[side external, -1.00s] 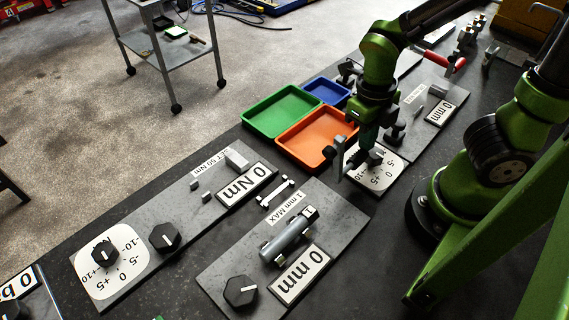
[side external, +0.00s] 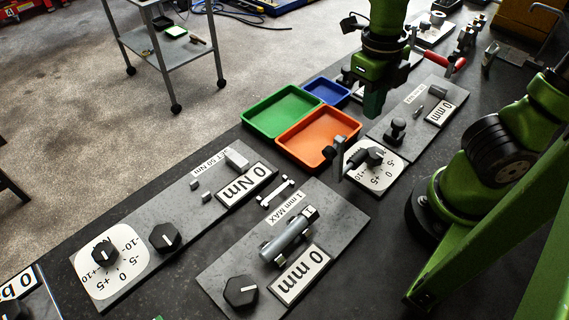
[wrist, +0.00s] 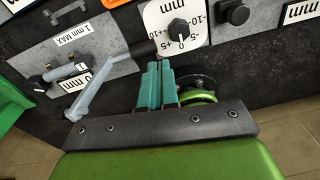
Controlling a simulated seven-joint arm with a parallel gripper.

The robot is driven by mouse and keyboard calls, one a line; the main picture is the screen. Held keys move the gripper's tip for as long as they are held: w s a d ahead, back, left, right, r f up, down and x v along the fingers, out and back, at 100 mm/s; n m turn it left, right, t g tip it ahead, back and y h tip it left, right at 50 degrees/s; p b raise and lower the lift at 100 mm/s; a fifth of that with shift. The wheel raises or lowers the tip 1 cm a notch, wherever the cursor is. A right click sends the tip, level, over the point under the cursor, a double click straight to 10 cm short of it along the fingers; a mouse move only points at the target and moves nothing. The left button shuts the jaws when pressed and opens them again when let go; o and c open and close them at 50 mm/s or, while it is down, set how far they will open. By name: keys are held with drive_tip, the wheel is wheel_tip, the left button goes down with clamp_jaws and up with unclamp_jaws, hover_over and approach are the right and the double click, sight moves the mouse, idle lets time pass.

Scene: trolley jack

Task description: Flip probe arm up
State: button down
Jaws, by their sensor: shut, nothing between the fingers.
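The grey probe arm (side external: 338,161) stands beside the white dial plate in the side view, its light block-like tip at the top. A dark cylinder joins it towards the plate. In the wrist view the grey probe arm (wrist: 97,88) runs diagonally left of the fingers, meeting the dark cylinder (wrist: 143,49). The dial plate (side external: 388,181) carries a dark knob (side external: 375,156). My gripper (side external: 373,105) is raised above the bench, behind the plate in the side view, apart from the probe arm. Its teal fingers (wrist: 154,85) are shut and empty.
An orange tray (side external: 306,160), a green tray (side external: 260,110) and a blue tray (side external: 338,91) lie beyond the plate. A black knob (side external: 397,131) stands on the panel below my gripper. A torque panel (side external: 195,225) and another gauge panel (side external: 235,265) lie nearer.

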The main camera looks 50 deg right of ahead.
drive_tip(key=shift+w+r, duration=0.15)
drive_tip(key=shift+r, duration=1.55)
